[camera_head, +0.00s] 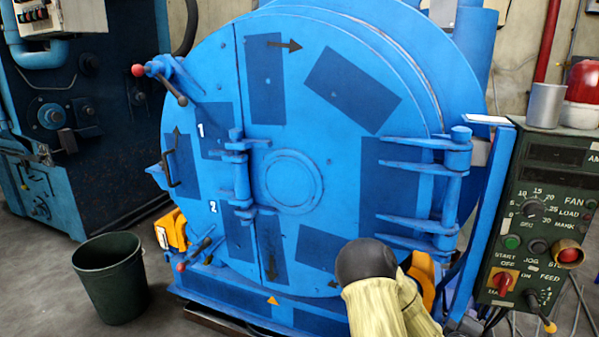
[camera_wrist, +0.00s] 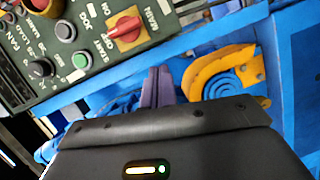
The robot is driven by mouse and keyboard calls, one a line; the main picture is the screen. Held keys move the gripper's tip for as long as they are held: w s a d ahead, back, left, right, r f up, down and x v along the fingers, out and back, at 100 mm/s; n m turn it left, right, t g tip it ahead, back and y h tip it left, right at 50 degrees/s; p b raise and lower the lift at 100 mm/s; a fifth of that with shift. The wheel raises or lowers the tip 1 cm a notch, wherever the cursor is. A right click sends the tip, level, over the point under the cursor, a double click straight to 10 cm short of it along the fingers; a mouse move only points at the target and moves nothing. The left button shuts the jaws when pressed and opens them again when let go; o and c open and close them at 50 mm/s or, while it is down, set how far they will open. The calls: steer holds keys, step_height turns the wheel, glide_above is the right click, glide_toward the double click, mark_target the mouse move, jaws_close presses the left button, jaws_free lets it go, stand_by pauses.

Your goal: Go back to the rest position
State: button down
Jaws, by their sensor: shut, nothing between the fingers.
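My gripper (camera_wrist: 158,86) shows in the wrist view with its narrow fingers together and nothing between them. It points toward the blue machine beside the control panel (camera_wrist: 85,45). In the head view my arm, with a dark rounded joint and a pale yellow cover, rises at the bottom, in front of the machine's lower right. The gripper's fingers are hidden there. The large round blue door (camera_head: 335,125) of the drum blaster looks closed. An upper handle with a red knob (camera_head: 138,70) and a lower one (camera_head: 181,266) sit on its left side.
The green control panel (camera_head: 545,215) stands at the right, close to my arm, with a red switch (camera_head: 502,281). A red beacon (camera_head: 583,85) and a metal cup (camera_head: 546,105) stand on it. A dark bin (camera_head: 112,285) stands on the floor at left. Yellow-orange parts (camera_wrist: 215,72) lie near my fingers.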

steer(key=s+a+m+g+y+p, duration=0.25)
steer(key=a+m+g+y, duration=0.35)
steer(key=a, duration=1)
steer(key=s+a+r+m+g+y+p, duration=0.1)
steer(key=s+a+r+y+p, duration=0.15)
steer(key=s+a+r, duration=0.45)
steer(key=s+a+r+g+y+p, duration=0.1)
steer(key=s+a+r+g+y, duration=0.3)
steer(key=a, duration=0.6)
step_height(320, 180, up, 37)
steer(key=s+t+p, duration=0.1)
steer(key=t+p, duration=0.1)
steer(key=p, duration=3.5)
steer(key=shift+h+p, duration=0.35)
steer(key=shift+p, duration=0.05)
steer(key=shift+d, duration=0.1)
steer(key=c, duration=2.2)
jaws_free()
